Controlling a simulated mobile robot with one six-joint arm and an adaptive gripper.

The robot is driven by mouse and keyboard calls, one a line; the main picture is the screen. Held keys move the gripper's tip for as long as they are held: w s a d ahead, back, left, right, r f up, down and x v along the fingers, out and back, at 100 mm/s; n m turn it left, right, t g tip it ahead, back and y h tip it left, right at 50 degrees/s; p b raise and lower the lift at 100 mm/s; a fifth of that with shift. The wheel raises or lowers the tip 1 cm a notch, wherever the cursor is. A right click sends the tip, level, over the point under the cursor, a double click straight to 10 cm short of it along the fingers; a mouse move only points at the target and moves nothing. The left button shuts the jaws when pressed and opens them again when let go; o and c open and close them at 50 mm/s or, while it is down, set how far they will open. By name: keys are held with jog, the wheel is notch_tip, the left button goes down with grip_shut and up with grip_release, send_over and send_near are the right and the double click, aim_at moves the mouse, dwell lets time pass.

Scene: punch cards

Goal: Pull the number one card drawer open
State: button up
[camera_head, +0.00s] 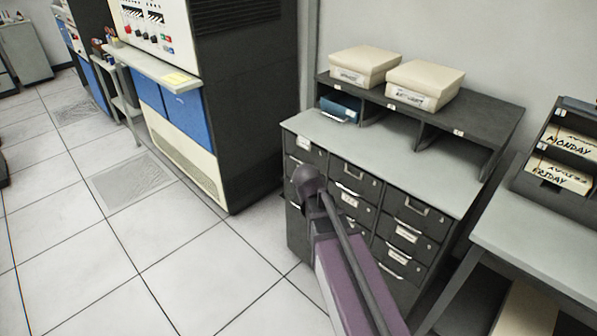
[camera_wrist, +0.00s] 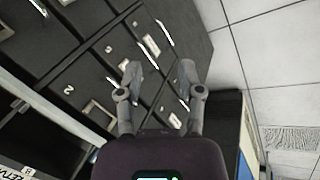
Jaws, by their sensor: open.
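The dark card cabinet (camera_head: 350,205) has a grid of drawers with metal pulls and small labels. The numbers are too small to read in the head view. The upper left drawer (camera_head: 304,147) looks shut. In the wrist view the cabinet front (camera_wrist: 75,55) appears turned on its side, and one drawer (camera_wrist: 68,90) carries a 2. I cannot read a 1; part of the front is hidden behind my gripper. My gripper (camera_wrist: 159,72) is open and empty, its fingers apart in front of the drawer faces. In the head view my arm covers the fingertips.
A shelf unit (camera_head: 470,122) with two cream boxes (camera_head: 365,62) (camera_head: 425,82) stands on the cabinet top. A tall machine with blue panels (camera_head: 183,108) stands left. A grey table (camera_head: 535,250) with card trays is at right. Tiled floor (camera_head: 150,230) is clear at left.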

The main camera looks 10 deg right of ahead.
jog(key=w+f+n+t+h+b, duration=0.1)
jog(key=w+f+t+h+b, duration=0.1)
jog(key=w+f+h+b, duration=0.4)
jog(key=n+t+h+b, duration=0.55)
jog(key=t+b, duration=0.35)
jog(key=b, duration=1.4)
send_near(298, 161)
jog(key=w+f+v, duration=0.1)
jog(key=v, duration=0.3)
jog(key=shift+s+r+h, duration=0.1)
jog(key=shift+r+h, duration=0.15)
jog(key=shift+d, duration=0.1)
jog(key=p+x, duration=0.3)
jog(key=x, duration=1)
jog(key=shift+w+d, duration=0.2)
jog(key=shift+d, duration=0.1)
grip_shut()
